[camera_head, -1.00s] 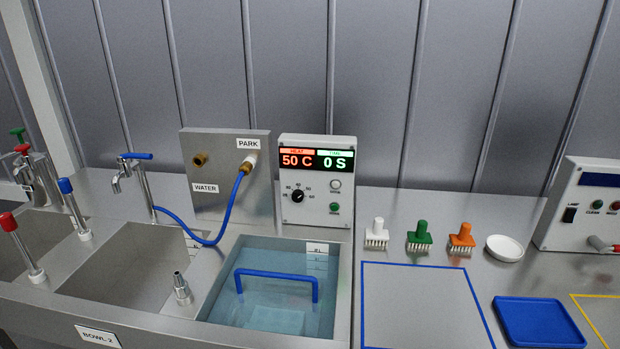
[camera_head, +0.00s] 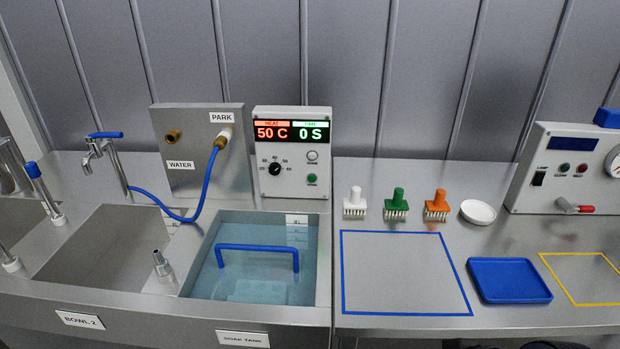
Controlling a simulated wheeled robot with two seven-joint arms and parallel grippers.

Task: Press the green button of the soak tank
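The soak tank (camera_head: 325,270) is filled with clear blue water, and a blue-handled basket (camera_head: 257,247) sits in it. Behind the tank stands its white control box (camera_head: 262,190), with a display reading 50 C and 0 S. A black knob (camera_head: 275,169) is on the box's face. The green button (camera_head: 312,180) is small and sits at the lower right of the face, below a white button (camera_head: 312,155). Neither of my grippers shows in the head view.
A blue hose (camera_head: 207,190) runs from the tap to the PARK fitting on a metal panel (camera_head: 200,150). White, green (camera_head: 396,204) and orange brushes, a white dish (camera_head: 478,212) and a blue tray (camera_head: 508,281) are on the right counter. The blue-outlined area is empty.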

